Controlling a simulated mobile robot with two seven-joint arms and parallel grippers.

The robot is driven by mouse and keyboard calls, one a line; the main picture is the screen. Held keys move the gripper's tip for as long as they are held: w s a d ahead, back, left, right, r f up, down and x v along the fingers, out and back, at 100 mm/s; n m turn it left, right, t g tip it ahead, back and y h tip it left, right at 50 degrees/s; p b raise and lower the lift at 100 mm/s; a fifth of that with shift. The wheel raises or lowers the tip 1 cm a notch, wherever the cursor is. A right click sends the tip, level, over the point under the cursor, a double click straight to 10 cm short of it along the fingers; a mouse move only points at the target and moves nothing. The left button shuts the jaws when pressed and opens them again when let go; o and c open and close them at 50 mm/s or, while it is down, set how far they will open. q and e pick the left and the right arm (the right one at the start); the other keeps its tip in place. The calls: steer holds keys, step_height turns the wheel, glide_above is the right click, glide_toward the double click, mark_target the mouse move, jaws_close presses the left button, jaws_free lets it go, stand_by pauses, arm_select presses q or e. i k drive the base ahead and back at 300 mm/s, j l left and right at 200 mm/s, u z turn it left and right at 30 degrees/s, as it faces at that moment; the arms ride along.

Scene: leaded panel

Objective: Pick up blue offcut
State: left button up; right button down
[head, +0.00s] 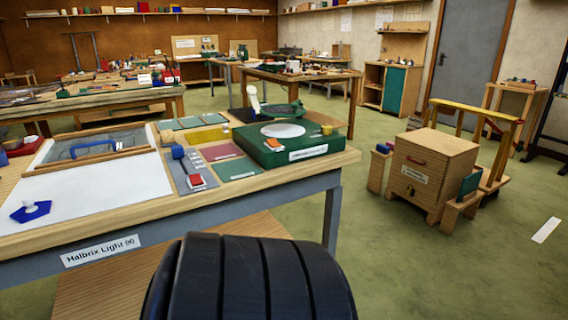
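A small flat blue piece with angled edges, which looks like the blue offcut (31,212), lies at the near left of the white sheet (105,192) on the workbench. A pale spot shows in its middle. It lies apart from other things, close to the bench's front edge. Neither of my grippers is in view. A black ribbed part, which may be mine, fills the bottom middle and hides some floor and part of the bench's lower shelf.
Behind the sheet lies a wood-framed pane (90,152) with a blue curved item. A green box (286,146) stands at the bench's right, beside coloured flat mats. A wooden cabinet (431,170) stands on the floor to the right. Green floor is free between bench and cabinet.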

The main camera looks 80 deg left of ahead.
mark_target(31, 211)
steer(key=u, duration=4.25)
steer(key=i+j+z, duration=0.25)
steer(key=i+j, duration=0.2)
steer(key=i, duration=0.2)
steer(key=i+j+z, duration=0.25)
steer(key=i+j, duration=0.35)
